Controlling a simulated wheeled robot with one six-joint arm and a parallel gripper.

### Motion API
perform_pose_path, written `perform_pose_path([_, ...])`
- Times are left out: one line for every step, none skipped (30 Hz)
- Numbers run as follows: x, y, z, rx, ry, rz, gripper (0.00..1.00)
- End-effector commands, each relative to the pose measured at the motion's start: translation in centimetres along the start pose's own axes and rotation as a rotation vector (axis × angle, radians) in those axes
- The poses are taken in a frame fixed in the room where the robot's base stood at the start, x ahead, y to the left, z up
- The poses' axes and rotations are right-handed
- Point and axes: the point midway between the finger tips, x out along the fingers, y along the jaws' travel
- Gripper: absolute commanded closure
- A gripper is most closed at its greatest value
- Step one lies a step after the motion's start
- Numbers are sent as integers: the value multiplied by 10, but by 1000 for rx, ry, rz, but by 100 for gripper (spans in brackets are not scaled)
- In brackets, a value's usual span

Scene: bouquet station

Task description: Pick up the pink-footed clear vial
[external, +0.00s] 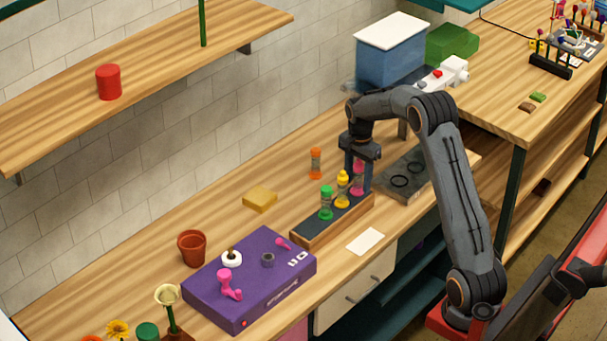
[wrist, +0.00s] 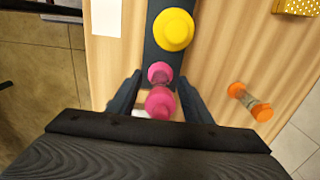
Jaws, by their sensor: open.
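The pink-footed clear vial (external: 358,180) stands upright at the far right end of a dark-topped wooden rack (external: 312,235). In the wrist view its pink ends (wrist: 160,101) show with a short clear part between them. My gripper (external: 359,172) points down over that end of the rack. In the wrist view its open fingers (wrist: 158,88) stand on either side of the vial, with a gap visible on each side. The vial is partly hidden by the fingers in the external view.
A yellow vial (external: 342,188) and a green vial (external: 326,203) stand in the same rack. An orange vial (external: 316,163) stands on the bench behind it. A dark tray (external: 408,178) lies to the right, a white card (external: 365,241) in front, a yellow sponge-like block (external: 260,198) behind left.

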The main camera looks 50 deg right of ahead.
Motion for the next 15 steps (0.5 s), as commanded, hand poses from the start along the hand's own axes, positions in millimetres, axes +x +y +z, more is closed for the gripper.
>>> perform_pose_path([0,0,0,0,0,-1,55])
perform_pose_path([1,0,0,0,0,-1,55])
perform_pose_path([1,0,0,0,0,-1,55])
perform_pose_path([1,0,0,0,0,-1,55])
perform_pose_path([1,0,0,0,0,-1,55])
perform_pose_path([1,0,0,0,0,-1,55])
perform_pose_path([1,0,0,0,0,-1,60])
perform_pose_path([1,0,0,0,0,-1,65])
perform_pose_path([0,0,0,0,0,-1,72])
perform_pose_path([0,0,0,0,0,-1,77])
perform_pose_path([0,0,0,0,0,-1,82])
perform_pose_path([0,0,0,0,0,-1,88])
perform_pose_path([0,0,0,-1,0,-1,94])
perform_pose_path([0,0,0,-1,0,-1,99])
perform_pose_path([0,0,0,-1,0,-1,100])
